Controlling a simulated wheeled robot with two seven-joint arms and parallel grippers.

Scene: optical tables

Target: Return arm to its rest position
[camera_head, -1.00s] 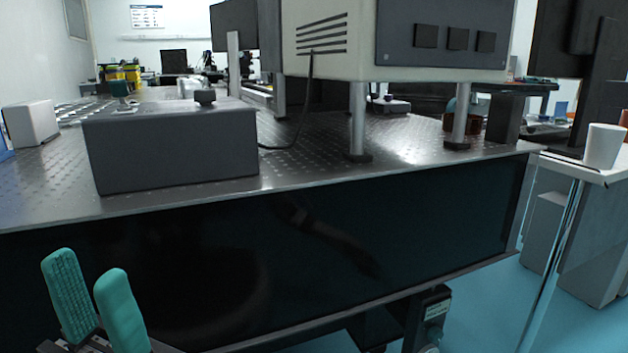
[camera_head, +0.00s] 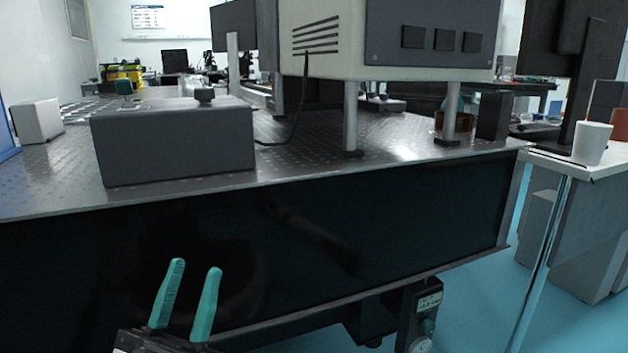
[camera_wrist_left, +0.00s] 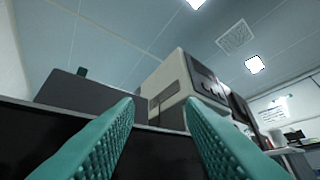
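My left gripper (camera_head: 192,300) has two teal ribbed fingers and shows at the bottom left of the head view, in front of the dark side of the optical table (camera_head: 300,255). Its fingers stand apart with nothing between them. The fingers also show in the left wrist view (camera_wrist_left: 160,135), spread wide, pointing up toward the table edge, the grey box and the ceiling. The gripper is below the table top and appears clear of it. My right gripper is not in view.
A dark grey box (camera_head: 175,145) stands near the table's front edge. A large cream instrument (camera_head: 325,40) stands on metal posts behind it. At right, a white cup (camera_head: 591,143) stands on a side table (camera_head: 570,163). Blue floor (camera_head: 480,310) shows at lower right.

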